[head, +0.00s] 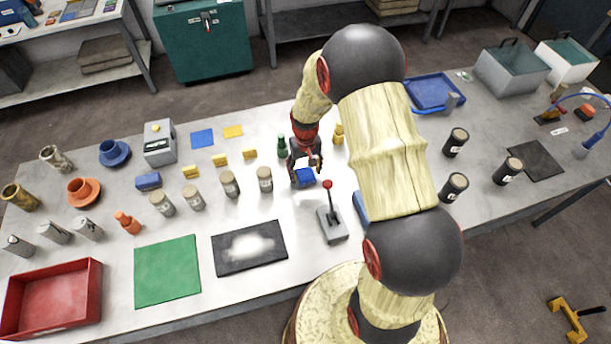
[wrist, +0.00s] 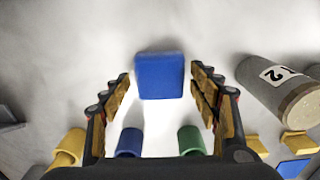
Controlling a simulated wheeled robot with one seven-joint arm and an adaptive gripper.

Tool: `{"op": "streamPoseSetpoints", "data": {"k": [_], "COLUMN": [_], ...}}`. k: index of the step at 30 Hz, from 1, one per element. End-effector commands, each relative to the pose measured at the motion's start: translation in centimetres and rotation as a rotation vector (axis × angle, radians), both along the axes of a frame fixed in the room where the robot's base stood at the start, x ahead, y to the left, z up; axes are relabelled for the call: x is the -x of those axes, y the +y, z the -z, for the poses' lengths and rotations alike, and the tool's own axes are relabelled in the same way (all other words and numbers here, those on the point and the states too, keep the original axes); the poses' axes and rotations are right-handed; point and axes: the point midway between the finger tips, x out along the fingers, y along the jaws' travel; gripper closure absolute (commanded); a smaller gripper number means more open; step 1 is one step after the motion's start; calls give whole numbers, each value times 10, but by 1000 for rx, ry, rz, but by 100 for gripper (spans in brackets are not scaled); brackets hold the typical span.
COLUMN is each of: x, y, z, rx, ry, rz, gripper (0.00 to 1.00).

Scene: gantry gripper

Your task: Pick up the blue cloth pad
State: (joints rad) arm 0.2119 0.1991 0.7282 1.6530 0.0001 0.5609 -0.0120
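A blue block-like pad (head: 305,176) lies on the grey table below my gripper (head: 304,162). In the wrist view this blue pad (wrist: 160,77) is just beyond and between the fingertips, with a narrow gap on each side. My gripper (wrist: 160,82) is open and holds nothing. A flat blue square (head: 202,138) lies farther left beside a yellow one, and part of it shows in the wrist view (wrist: 295,169). Which of the two is the cloth pad I cannot tell for sure from texture.
A labelled can (head: 265,179) stands left of my gripper. A grey lever box with a red knob (head: 331,222) stands in front. A green bottle (head: 281,146), a yellow piece (head: 338,134) and a blue cylinder (wrist: 130,142) stand close behind. Yellow blocks (head: 220,160) lie left.

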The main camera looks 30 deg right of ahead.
Motion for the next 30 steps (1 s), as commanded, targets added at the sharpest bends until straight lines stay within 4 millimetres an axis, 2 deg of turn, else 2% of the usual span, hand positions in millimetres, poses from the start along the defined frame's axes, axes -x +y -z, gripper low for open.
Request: {"op": "streamPoseSetpoints", "data": {"k": [16,25,30], "x": [0,0,-1], "y": [0,0,0], "z": [0,-5,-31], "rx": [0,0,1], "ry": [0,-1,-4], "rz": [0,0,0], "gripper": [72,73,73]}}
